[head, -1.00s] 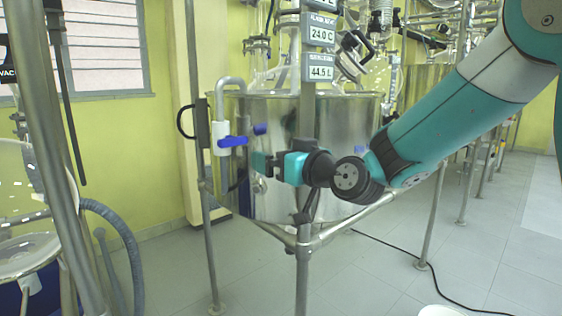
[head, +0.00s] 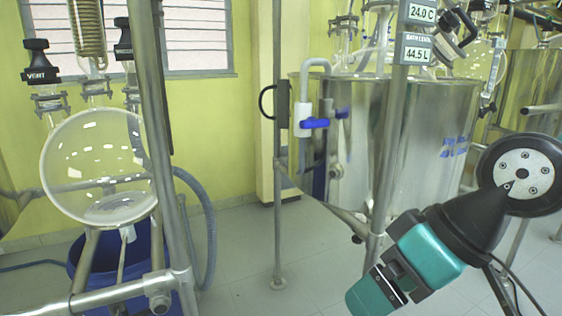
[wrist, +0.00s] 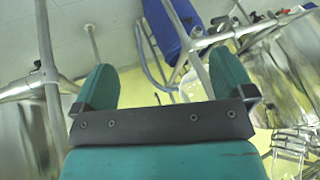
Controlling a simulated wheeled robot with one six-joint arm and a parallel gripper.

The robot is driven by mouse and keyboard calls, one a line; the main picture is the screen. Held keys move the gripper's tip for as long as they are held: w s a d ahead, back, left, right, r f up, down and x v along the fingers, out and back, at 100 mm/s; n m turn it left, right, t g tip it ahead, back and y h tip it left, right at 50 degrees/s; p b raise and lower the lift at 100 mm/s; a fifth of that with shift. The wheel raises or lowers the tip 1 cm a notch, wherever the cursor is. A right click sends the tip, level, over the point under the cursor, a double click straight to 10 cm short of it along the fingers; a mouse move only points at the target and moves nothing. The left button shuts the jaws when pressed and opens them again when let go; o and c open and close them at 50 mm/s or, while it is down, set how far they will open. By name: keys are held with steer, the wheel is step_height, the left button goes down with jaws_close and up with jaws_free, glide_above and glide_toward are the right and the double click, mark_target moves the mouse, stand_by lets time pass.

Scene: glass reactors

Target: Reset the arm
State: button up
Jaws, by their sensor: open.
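My gripper (head: 368,290) is at the lower right of the head view, pointing down and to the left, in front of the steel vessel's stand. In the wrist view my gripper (wrist: 165,88) shows two teal fingers spread wide apart with nothing held between them. The fingertips in the head view are small and partly cut by the bottom edge. My arm's dark wrist joint shows at the right edge.
A steel vessel (head: 410,130) with a blue-handled valve (head: 314,123) stands behind my gripper. A round glass flask (head: 97,165) hangs at left above a blue bucket (head: 88,262). Metal frame posts (head: 279,150) stand between them. Grey floor (head: 240,265) is open in the middle.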

steer(key=s+d+g+h, duration=0.2)
steer(key=s+d, duration=0.1)
steer(key=s, duration=0.4)
step_height(320, 180, up, 16)
steer(key=w+p, duration=0.1)
steer(key=p, duration=1.6)
steer(key=shift+a, duration=0.35)
